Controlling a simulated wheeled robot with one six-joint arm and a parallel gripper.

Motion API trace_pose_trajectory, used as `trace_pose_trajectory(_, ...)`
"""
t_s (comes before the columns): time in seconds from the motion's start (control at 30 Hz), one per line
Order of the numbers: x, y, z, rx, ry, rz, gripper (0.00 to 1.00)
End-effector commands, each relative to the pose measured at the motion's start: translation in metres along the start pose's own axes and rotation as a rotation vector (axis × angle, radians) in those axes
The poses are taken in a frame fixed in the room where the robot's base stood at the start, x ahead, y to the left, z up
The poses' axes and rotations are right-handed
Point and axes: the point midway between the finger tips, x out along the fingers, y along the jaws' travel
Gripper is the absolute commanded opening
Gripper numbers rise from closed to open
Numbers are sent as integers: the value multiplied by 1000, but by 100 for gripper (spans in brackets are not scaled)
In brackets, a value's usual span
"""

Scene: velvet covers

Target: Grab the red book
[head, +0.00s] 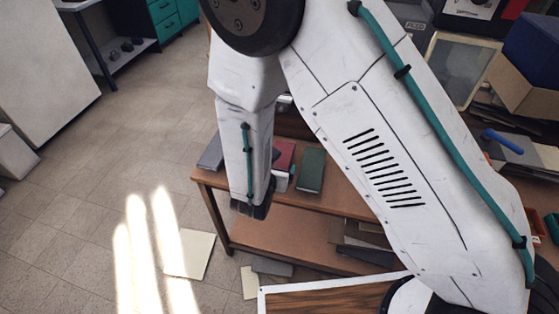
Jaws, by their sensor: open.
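The red book (285,151) lies on the brown wooden table, just right of my forearm. My white arm covers its left part. The end of my arm, with my gripper (281,180), is at the near edge of the table, just in front of the red book. The gripper is open; its fingers are small and partly hidden here, and I cannot tell whether they touch the book. A green book (311,169) lies close to the right of the red one. A grey-blue book (211,152) lies to the left, partly behind my arm.
The wooden table (213,190) has a lower shelf (275,236) with flat items at its right. Papers (190,254) lie on the tiled floor. A cluttered bench with a blue box (532,48) stands at right. Floor at left is mostly clear.

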Motion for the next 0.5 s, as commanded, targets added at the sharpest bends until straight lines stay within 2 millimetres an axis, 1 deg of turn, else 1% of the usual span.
trace_pose_trajectory(0.03, 9, 0, -1, 1, 1, -4, 89)
trace_pose_trajectory(0.1, 21, 0, 0, 2, 1, -5, 89)
trace_pose_trajectory(0.2, 32, 0, 0, 2, 1, -4, 89)
trace_pose_trajectory(0.43, 35, -1, 0, 2, 0, -4, 89)
trace_pose_trajectory(0.47, 35, -1, 0, 2, 0, -4, 81)
trace_pose_trajectory(0.5, 35, -1, 0, 2, 0, -4, 70)
